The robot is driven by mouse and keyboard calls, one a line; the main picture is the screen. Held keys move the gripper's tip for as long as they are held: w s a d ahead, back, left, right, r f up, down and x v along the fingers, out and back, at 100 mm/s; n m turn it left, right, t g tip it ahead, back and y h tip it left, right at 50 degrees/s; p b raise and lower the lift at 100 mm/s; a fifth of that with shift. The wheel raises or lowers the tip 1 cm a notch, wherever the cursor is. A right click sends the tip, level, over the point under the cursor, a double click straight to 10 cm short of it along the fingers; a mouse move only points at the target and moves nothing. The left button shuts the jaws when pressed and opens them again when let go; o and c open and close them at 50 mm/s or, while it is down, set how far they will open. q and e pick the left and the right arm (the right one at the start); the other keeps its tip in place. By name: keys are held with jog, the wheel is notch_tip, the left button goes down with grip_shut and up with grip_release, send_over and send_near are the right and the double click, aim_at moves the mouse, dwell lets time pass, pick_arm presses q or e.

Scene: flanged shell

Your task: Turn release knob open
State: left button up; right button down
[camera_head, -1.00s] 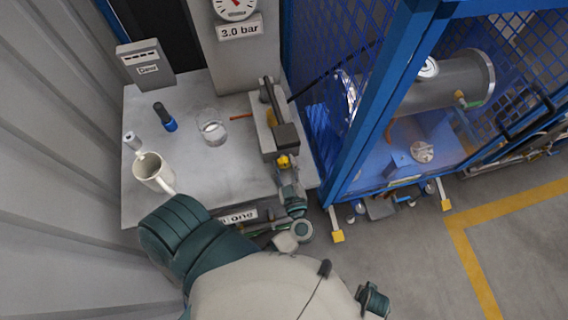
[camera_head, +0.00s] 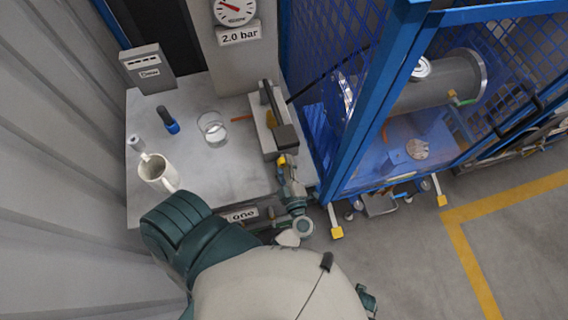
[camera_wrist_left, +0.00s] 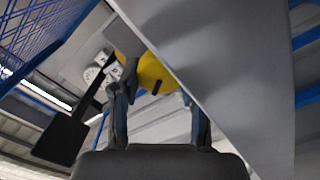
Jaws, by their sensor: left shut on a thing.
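The yellow release knob (camera_head: 281,160) sits at the front end of the grey block with a dark lever (camera_head: 268,118), near the bench's right side. My left gripper (camera_head: 287,171) reaches up to it from the front edge. In the left wrist view the yellow knob (camera_wrist_left: 153,72) lies between the two fingertips of my left gripper (camera_wrist_left: 158,90), which is shut on it. A grey panel covers part of the right finger there. My right gripper is not in view.
A gauge (camera_head: 235,10) has a "2.0 bar" label (camera_head: 239,36). A blue cage (camera_head: 372,110) with a grey cylinder (camera_head: 440,84) stands right.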

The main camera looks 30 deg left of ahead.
pick_arm(q)
jog(key=shift+s+d+f, duration=0.1)
jog(key=shift+s+f, duration=0.05)
jog(key=shift+f, duration=0.2)
jog(key=o, duration=0.9)
jog(key=shift+c, duration=0.2)
jog(key=shift+o, duration=1.4)
jog(key=shift+s+r, duration=0.1)
